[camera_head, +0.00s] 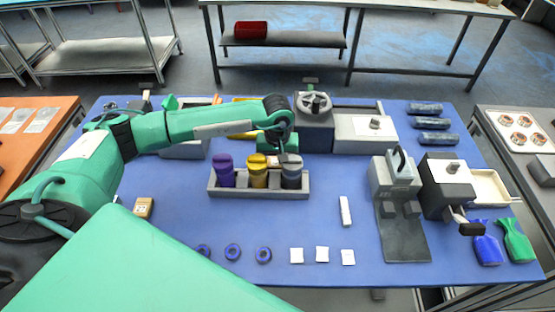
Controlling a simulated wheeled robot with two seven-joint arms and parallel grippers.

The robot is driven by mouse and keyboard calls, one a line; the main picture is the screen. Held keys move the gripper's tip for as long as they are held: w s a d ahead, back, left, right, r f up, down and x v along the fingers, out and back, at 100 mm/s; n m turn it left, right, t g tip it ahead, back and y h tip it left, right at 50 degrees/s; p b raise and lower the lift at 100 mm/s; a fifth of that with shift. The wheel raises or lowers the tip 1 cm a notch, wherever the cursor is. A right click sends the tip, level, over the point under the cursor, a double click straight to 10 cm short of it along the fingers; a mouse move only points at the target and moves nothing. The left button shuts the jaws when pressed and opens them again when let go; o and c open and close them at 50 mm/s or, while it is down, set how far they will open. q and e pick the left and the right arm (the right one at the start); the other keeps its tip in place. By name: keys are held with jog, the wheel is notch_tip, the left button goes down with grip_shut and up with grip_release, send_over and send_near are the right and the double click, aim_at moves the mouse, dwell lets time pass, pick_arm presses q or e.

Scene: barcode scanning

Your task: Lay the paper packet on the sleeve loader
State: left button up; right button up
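I cannot tell for sure which thing is the paper packet. A small tan packet-like block (143,207) lies at the left of the blue table, and small white squares (322,254) lie in a row near the front edge. A grey device with a flat dark plate (403,235) stands right of centre; it may be the sleeve loader, but I cannot be sure. My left gripper (286,160) points down at the yellow-topped and grey jars in the grey tray (230,192). Its fingers are too small and overlapped to read. My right gripper is out of view.
Purple (224,170), yellow (257,177) and grey (292,178) jars stand in the tray. Blue rings (233,251) and a white bar (345,210) lie nearer the front. Machines line the back.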

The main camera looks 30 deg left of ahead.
pick_arm(q)
jog(key=shift+f, duration=0.35)
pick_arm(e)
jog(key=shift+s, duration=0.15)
pick_arm(q)
jog(key=c, duration=0.9)
jog(key=shift+c, duration=1.4)
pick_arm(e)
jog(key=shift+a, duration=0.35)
pick_arm(q)
jog(key=shift+r, duration=0.1)
